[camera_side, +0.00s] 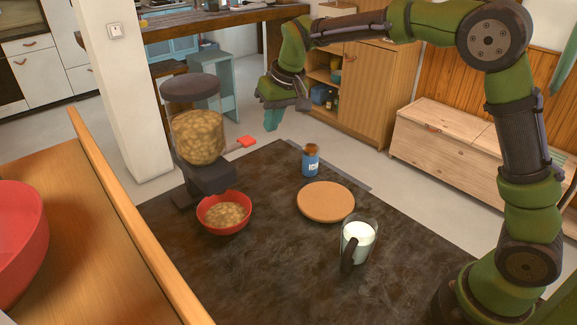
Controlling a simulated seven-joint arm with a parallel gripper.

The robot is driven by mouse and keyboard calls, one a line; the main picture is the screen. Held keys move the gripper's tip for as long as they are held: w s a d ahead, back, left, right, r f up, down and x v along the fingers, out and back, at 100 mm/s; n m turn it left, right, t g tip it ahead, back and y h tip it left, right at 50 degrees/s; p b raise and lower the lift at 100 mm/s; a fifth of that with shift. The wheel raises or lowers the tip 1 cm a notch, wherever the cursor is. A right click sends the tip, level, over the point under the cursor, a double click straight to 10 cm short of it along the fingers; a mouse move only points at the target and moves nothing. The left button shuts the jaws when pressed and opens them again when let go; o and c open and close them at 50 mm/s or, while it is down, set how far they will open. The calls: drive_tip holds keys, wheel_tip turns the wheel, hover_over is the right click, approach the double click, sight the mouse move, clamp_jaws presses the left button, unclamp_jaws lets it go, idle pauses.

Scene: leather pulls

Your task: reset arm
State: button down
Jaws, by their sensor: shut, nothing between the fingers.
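My gripper (272,118) is shut and empty, with its teal fingers pointing down. It is held in the air above the far side of the dark table (260,270), to the right of the cereal dispenser (197,138). My green and black arm reaches to it from the right side of the picture. The gripper looks apart from everything on the table.
A red bowl (224,226) of cereal sits under the dispenser, whose red handle (247,141) sticks out right. A blue jar (310,164), a round cork mat (326,201) and a glass pitcher of milk (358,243) stand rightward. The front table area is clear.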

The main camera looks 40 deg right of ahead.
drive_tip(key=s+d+r+m+t, duration=0.1)
drive_tip(key=s, duration=1.3)
drive_tip(key=s+d+r+m+t+y, duration=0.1)
drive_tip(key=s+d+r+t, duration=0.1)
drive_tip(key=s, duration=1.2)
drive_tip(key=shift+d+r+m, duration=0.15)
drive_tip(key=shift+m, duration=0.15)
